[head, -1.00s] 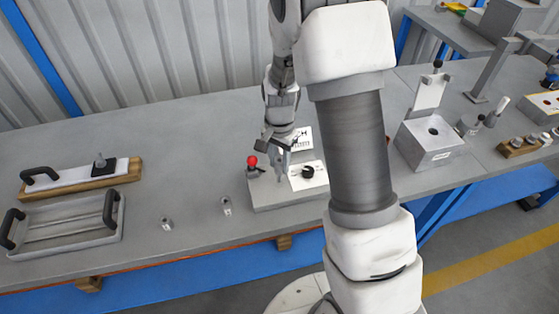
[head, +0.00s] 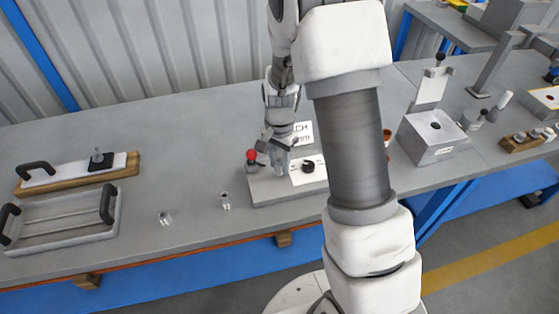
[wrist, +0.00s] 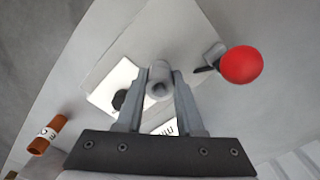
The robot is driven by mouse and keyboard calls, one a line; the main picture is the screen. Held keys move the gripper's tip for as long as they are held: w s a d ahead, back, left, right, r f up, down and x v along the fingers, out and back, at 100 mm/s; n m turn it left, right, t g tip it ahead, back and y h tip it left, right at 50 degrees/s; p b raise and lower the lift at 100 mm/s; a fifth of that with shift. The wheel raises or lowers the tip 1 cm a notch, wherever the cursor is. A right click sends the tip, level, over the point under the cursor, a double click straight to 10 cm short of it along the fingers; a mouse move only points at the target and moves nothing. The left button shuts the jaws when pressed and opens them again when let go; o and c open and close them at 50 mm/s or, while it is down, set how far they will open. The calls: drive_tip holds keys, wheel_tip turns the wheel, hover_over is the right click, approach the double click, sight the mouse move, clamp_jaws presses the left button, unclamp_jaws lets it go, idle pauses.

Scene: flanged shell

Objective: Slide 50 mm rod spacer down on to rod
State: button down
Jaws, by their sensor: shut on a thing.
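My gripper (head: 281,165) is over the left part of a grey base block (head: 262,197) on the bench. In the wrist view, my gripper (wrist: 160,100) is shut on a short grey metal cylinder, the rod spacer (wrist: 158,72), with a dark round hole in its near end. I cannot make out the rod itself; the spacer and fingers hide whatever is below. I cannot tell whether the spacer is around a rod. The base block (wrist: 110,70) carries a red ball handle (head: 251,155), also large at right in the wrist view (wrist: 242,65), and a black knob (head: 308,166) on a white plate.
Two small metal cylinders (head: 165,218) (head: 225,201) stand on the bench to the left. A tray with black handles (head: 60,222) and a wooden-based board (head: 130,170) lie further left. A grey box fixture (head: 430,140) stands right. An orange-brown cylinder (wrist: 42,140) shows in the wrist view.

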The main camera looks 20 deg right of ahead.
drive_tip(key=shift+f+b, duration=0.65)
drive_tip(key=shift+f, duration=0.35)
drive_tip(key=shift+c, duration=2.3)
unclamp_jaws()
wheel_tip(320, 180, up, 18)
drive_tip(key=p, duration=0.3)
drive_tip(key=shift+f, duration=0.25)
drive_tip(key=shift+r, duration=0.1)
drive_tip(key=s+r+n+t+p, duration=0.1)
drive_tip(key=s+r+n+t, duration=0.1)
drive_tip(key=s+r+n, duration=0.3)
drive_tip(key=s+r+n+t+p, duration=0.2)
drive_tip(key=s+r, duration=0.8)
drive_tip(key=s, duration=0.5)
drive_tip(key=n+t, duration=0.1)
drive_tip(key=n, duration=0.1)
drive_tip(key=shift+s+r+n+t+p, duration=0.2)
drive_tip(key=shift+r+n+t+p, duration=0.1)
drive_tip(key=shift+r+n, duration=0.1)
